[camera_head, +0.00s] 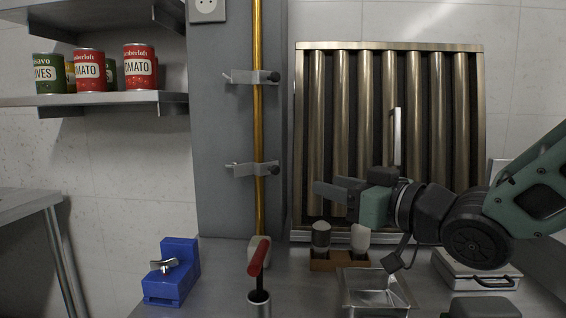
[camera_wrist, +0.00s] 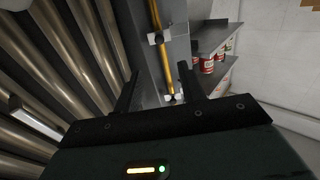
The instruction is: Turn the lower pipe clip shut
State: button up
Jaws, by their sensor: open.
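The lower pipe clip (camera_head: 243,169) is a grey metal bracket across the upright brass pipe (camera_head: 259,125), with a dark knob at its right end and a tab sticking out to the left. In the wrist view, the larger, nearer clip (camera_wrist: 158,38) on the pipe appears to be this one. My gripper (camera_head: 322,191) is open and empty, to the right of the lower clip and slightly below it, in front of the slatted panel. In the wrist view, the pipe shows between the fingers (camera_wrist: 158,72), apart from them. Whether the clip is latched cannot be told.
A similar upper clip (camera_head: 243,77) sits higher on the pipe. The slatted metal panel (camera_head: 390,75) stands behind my arm. Below are a red-handled tool (camera_head: 258,258), a blue block (camera_head: 172,284), shakers (camera_head: 321,236) and a metal tray (camera_head: 347,306). Shelves with cans (camera_head: 90,72) are left.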

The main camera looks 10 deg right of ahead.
aim_at(277, 170)
jog(key=p+x, duration=0.6)
jog(key=x, duration=0.7)
jog(key=shift+w+a, duration=0.2)
jog(key=shift+w, duration=0.2)
grip_shut()
